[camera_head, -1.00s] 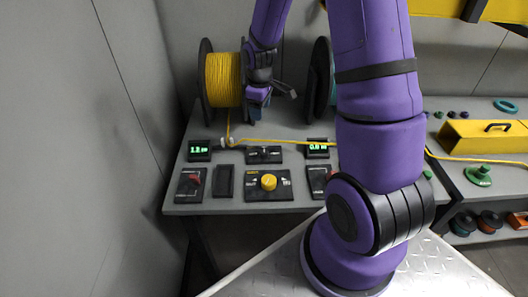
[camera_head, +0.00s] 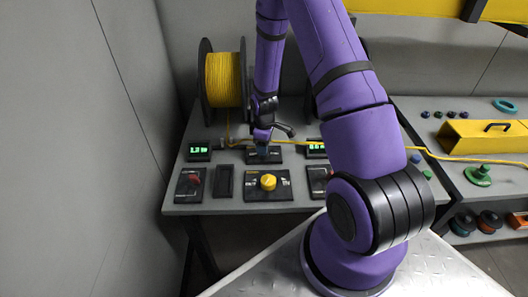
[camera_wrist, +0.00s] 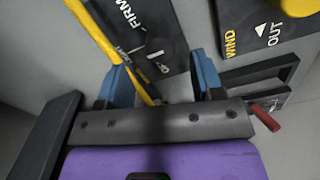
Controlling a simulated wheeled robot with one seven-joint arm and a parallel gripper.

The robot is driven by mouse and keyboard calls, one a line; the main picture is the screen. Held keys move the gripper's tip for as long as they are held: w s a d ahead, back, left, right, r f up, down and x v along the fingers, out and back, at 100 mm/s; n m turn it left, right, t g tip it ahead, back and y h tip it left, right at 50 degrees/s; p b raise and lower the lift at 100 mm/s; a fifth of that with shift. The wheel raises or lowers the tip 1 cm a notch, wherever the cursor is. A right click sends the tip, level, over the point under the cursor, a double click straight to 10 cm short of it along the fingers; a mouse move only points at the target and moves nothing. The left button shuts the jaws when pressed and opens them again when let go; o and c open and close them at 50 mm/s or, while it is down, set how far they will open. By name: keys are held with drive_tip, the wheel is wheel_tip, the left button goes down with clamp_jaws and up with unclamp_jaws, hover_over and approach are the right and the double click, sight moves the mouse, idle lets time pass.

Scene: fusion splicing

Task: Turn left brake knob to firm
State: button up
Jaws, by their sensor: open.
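A small dark panel (camera_head: 277,157) lies at the back centre of the bench. In the wrist view, this panel (camera_wrist: 178,62) carries the word FIRM and other white marks, partly hidden. I cannot make out a brake knob on it clearly. My gripper (camera_head: 263,147) is just above this panel in the head view. In the wrist view its two blue fingers (camera_wrist: 162,84) are apart, with the panel's lower end between and beyond them. I see nothing held. I cannot tell whether the fingers touch anything.
A yellow line (camera_wrist: 92,28) crosses beside the panel, close to one finger. A yellow knob (camera_head: 268,182) sits on the front panel, a red lever (camera_head: 195,180) on the left panel. A green-lit display (camera_head: 198,152) stands left, a yellow spool (camera_head: 224,80) behind.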

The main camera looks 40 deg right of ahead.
drive_tip(key=shift+f, duration=1.9)
drive_tip(key=c, duration=0.9)
